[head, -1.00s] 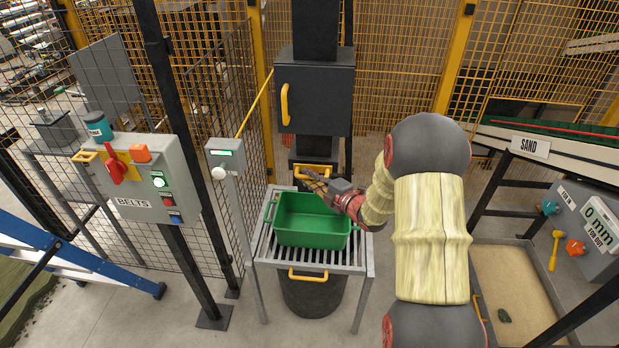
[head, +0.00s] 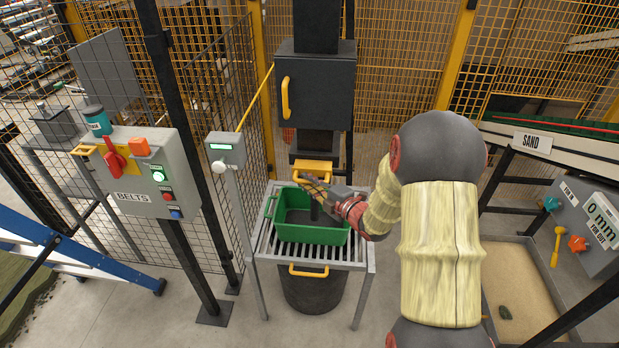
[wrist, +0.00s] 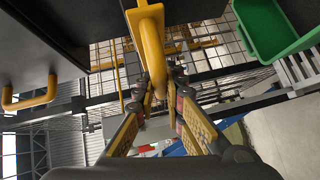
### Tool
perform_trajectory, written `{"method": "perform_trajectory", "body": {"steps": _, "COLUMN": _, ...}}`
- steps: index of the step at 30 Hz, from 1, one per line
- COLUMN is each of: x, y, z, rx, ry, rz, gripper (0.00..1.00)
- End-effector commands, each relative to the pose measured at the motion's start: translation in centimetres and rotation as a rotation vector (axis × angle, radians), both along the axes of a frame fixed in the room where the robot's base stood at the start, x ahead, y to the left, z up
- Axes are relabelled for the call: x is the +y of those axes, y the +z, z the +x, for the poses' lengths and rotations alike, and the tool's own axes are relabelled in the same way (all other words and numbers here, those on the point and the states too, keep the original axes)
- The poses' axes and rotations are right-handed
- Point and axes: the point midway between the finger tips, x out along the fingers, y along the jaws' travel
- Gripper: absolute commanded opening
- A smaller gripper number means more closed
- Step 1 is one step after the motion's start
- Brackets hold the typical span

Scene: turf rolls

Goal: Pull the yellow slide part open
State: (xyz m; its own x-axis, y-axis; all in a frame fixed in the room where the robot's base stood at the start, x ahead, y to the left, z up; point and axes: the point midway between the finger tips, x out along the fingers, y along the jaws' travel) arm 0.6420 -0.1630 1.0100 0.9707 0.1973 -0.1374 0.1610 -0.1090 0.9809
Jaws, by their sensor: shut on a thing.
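The yellow slide part (head: 312,165) sticks out toward me from the bottom of the dark chute (head: 316,90), over the green tub (head: 266,225). My gripper (head: 308,184) is shut on its yellow handle. In the wrist view the handle (wrist: 149,45) runs down between the fingers of my gripper (wrist: 163,95). A dark column shows below the slide, reaching down into the tub, and the tub's floor looks dark. My gripper and wrist hide part of the tub and the handle.
The tub stands on a grey slatted stand (head: 362,258) above a black bin (head: 313,293). A post with a small display box (head: 225,150) stands left of it.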

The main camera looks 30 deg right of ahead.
Motion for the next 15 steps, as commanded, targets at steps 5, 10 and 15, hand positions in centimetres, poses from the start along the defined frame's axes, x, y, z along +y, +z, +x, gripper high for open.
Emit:
{"method": "perform_trajectory", "body": {"steps": 5, "x": 0.19, "y": -0.11, "z": -0.28, "rx": 0.003, "ry": 0.000, "rz": 0.003, "gripper": 0.00}}
{"method": "perform_trajectory", "body": {"steps": 10, "x": 0.17, "y": -0.11, "z": -0.26, "rx": 0.002, "ry": 0.000, "rz": 0.002, "gripper": 0.12}}
{"method": "perform_trajectory", "body": {"steps": 15, "x": 0.15, "y": -0.08, "z": -0.23, "rx": 0.002, "ry": 0.000, "rz": 0.001, "gripper": 0.21}}
